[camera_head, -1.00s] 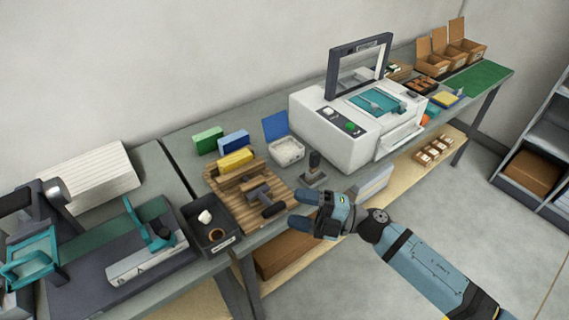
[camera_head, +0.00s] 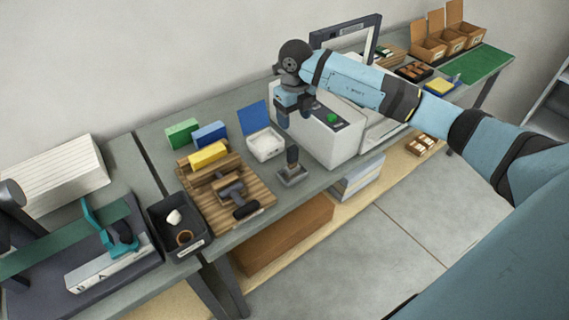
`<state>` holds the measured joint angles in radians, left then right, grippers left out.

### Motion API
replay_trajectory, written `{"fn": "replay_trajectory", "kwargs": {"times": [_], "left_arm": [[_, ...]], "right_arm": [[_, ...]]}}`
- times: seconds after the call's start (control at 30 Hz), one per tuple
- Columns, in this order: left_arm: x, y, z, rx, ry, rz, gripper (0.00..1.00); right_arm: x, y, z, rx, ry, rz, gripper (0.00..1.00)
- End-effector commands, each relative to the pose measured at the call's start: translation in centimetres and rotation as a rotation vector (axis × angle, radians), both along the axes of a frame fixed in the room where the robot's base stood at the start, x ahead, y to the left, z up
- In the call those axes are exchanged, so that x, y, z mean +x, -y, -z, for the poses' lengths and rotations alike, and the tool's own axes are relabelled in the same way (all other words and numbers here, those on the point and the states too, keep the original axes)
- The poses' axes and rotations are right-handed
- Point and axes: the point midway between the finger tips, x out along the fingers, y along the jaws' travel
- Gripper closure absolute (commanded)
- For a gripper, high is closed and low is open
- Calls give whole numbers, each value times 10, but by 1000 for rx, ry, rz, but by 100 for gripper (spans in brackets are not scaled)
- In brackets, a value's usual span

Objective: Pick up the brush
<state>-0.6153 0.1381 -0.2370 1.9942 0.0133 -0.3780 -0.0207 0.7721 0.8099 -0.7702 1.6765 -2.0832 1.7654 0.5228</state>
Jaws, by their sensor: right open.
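I cannot tell for sure which thing is the brush. An upright dark-handled tool (camera_head: 292,160) stands on a small grey base near the table's front edge. A grey T-shaped tool with a black handle (camera_head: 240,200) lies on the slatted wooden board (camera_head: 253,189). My right gripper (camera_head: 294,116) is open and empty, pointing down above the table. In the picture it is above the upright tool, beside the white open box with a blue lid (camera_head: 267,145) and in front of the white machine. My left gripper is not in view.
The white machine (camera_head: 330,145) stands right of the upright tool, partly hidden by my arm. Green (camera_head: 182,133), blue (camera_head: 210,134) and yellow (camera_head: 209,155) blocks are at the left. A black bin (camera_head: 160,215) holds a white piece and a brown ring.

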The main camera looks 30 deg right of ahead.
Motion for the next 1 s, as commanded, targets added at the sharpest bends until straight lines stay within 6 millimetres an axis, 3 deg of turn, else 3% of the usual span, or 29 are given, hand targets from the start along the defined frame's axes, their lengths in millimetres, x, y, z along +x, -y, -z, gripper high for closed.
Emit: {"fn": "replay_trajectory", "kwargs": {"times": [0.33,0.67,1.0], "left_arm": [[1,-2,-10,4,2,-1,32],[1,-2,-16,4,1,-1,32],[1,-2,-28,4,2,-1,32]], "right_arm": [[-1,-2,65,6,-4,-1,36],[-4,-4,87,5,-4,-2,36],[-8,-8,130,6,-1,-3,36]]}}
